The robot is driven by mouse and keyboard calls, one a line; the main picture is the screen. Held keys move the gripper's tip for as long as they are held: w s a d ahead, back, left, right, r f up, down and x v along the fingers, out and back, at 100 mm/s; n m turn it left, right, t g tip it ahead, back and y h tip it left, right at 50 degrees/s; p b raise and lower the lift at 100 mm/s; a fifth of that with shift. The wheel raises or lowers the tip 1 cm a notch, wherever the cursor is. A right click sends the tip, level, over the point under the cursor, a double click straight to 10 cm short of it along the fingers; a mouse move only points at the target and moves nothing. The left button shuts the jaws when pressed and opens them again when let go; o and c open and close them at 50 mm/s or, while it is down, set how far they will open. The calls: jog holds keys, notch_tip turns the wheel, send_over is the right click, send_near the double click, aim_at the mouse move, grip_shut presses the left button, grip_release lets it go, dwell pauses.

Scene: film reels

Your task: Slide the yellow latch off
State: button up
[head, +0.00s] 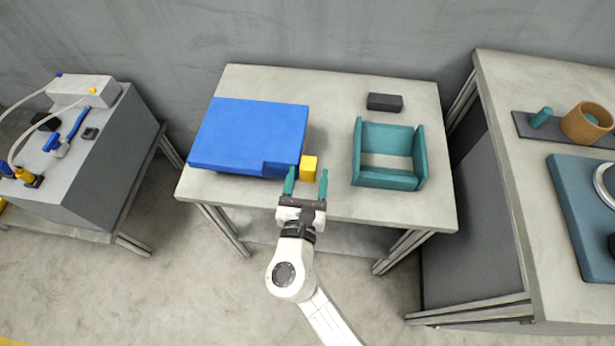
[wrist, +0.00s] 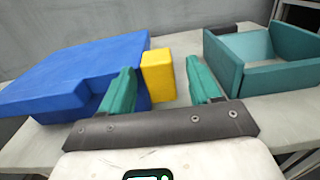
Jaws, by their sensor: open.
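The yellow latch (head: 309,167) is a small block at the right side of the blue box (head: 250,130), near its front right corner. In the wrist view the latch (wrist: 158,75) stands upright between my gripper's two green fingers, closer to the left one. My gripper (head: 307,180) is open, with its fingers pointing toward the latch from the front edge of the table. The left finger overlaps the blue box (wrist: 75,75) in the wrist view; I cannot tell whether it touches the box or the latch.
A teal open frame (head: 388,180) stands right of the latch, with clear table between them. A dark block (head: 384,102) lies behind it. The table (head: 340,90) is bare at the back middle. Side benches stand left and right.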

jog(key=s, duration=1)
jog(key=shift+s+a, duration=0.3)
jog(key=shift+s, duration=0.1)
jog(key=s+d+f+m+g+h, duration=0.15)
jog(key=d+m+g+h, duration=0.3)
jog(key=d+m, duration=0.75)
jog(key=d+f+m+g+h, duration=0.25)
jog(key=d+m+g, duration=0.45)
jog(key=d, duration=0.8)
jog(key=s+d+f+m+g+y, duration=0.1)
jog(key=s+d+m+g+y, duration=0.1)
jog(key=s+m+y, duration=0.2)
jog(key=s+d+f+m+g+y, duration=0.1)
jog(key=s+d+m+g+y, duration=0.1)
jog(key=s+m, duration=0.8)
jog(key=m+g+y, duration=0.1)
jog(key=m, duration=0.1)
jog(key=shift+m+y, duration=0.4)
